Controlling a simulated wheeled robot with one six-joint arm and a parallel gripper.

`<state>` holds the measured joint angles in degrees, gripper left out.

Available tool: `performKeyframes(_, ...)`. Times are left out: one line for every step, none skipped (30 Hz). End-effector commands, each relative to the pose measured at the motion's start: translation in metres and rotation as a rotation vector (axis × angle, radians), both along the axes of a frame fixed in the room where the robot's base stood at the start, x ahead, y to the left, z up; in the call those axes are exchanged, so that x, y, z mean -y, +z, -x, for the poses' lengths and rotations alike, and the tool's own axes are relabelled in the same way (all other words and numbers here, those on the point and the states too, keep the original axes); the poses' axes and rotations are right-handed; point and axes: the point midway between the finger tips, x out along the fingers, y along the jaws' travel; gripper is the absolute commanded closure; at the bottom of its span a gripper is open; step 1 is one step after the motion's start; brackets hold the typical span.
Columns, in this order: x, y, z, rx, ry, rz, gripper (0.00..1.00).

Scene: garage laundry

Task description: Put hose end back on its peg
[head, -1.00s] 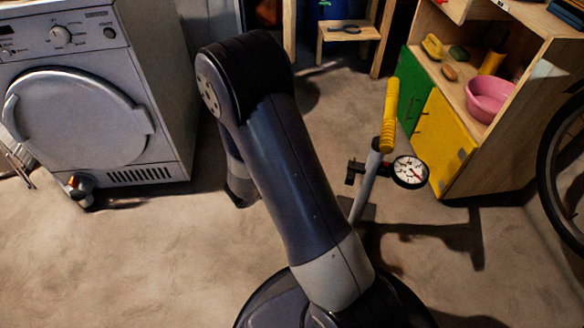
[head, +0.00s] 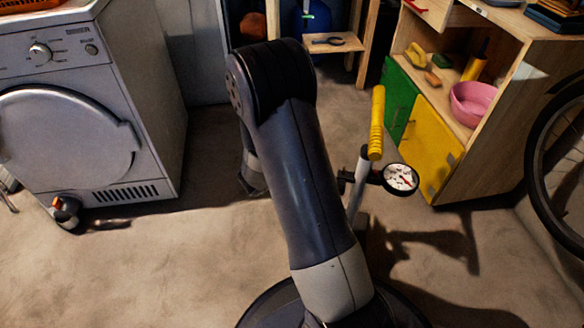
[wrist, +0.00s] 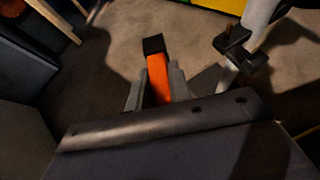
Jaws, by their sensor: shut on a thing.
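In the wrist view my gripper (wrist: 156,88) is shut on an orange piece with a black tip (wrist: 158,75), which I take to be the hose end. The piece sticks out beyond the fingers, above the floor. The floor pump (head: 357,190) stands upright with a yellow handle (head: 376,125) and a round gauge (head: 400,179). A black bracket on the pump (wrist: 240,46) shows to the right of the held piece, apart from it. I cannot tell whether this bracket is the peg. In the head view my arm hides the gripper and held piece.
A white dryer (head: 85,110) stands at the left. A wooden shelf unit (head: 500,130) with green and yellow doors and a pink bowl (head: 472,102) is at the right, beside a bicycle wheel (head: 560,170). A low wooden stool (head: 336,43) stands behind. Floor in front is clear.

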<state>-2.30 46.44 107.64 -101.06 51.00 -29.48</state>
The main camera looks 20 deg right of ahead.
Motion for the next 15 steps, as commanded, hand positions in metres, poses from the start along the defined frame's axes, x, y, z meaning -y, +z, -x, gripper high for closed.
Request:
performKeyframes(0.005, -0.001, -0.002, 0.001, -0.003, -0.001, 1.00)
performKeyframes(0.008, -0.001, -0.004, 0.001, -0.004, -0.001, 1.00)
performKeyframes(0.011, -0.001, -0.006, 0.002, -0.004, -0.001, 1.00)
performKeyframes(0.014, -0.001, -0.007, 0.001, -0.003, -0.001, 1.00)
performKeyframes(0.017, -0.001, -0.009, 0.001, -0.003, 0.000, 1.00)
performKeyframes(0.020, -0.001, -0.011, 0.001, -0.003, 0.000, 1.00)
performKeyframes(0.022, -0.001, -0.012, 0.000, -0.002, 0.000, 1.00)
performKeyframes(0.024, -0.001, -0.014, 0.001, -0.003, 0.000, 1.00)
performKeyframes(0.027, -0.001, -0.015, 0.001, -0.002, -0.001, 1.00)
performKeyframes(0.029, -0.001, -0.017, 0.001, -0.002, -0.002, 1.00)
performKeyframes(0.031, -0.001, -0.018, 0.001, -0.002, -0.002, 1.00)
performKeyframes(0.033, -0.001, -0.019, 0.001, -0.002, -0.001, 1.00)
performKeyframes(0.034, -0.001, -0.020, 0.000, -0.001, -0.001, 1.00)
performKeyframes(0.035, -0.001, -0.020, 0.000, -0.001, -0.001, 1.00)
performKeyframes(0.037, -0.001, -0.021, 0.000, -0.001, -0.001, 1.00)
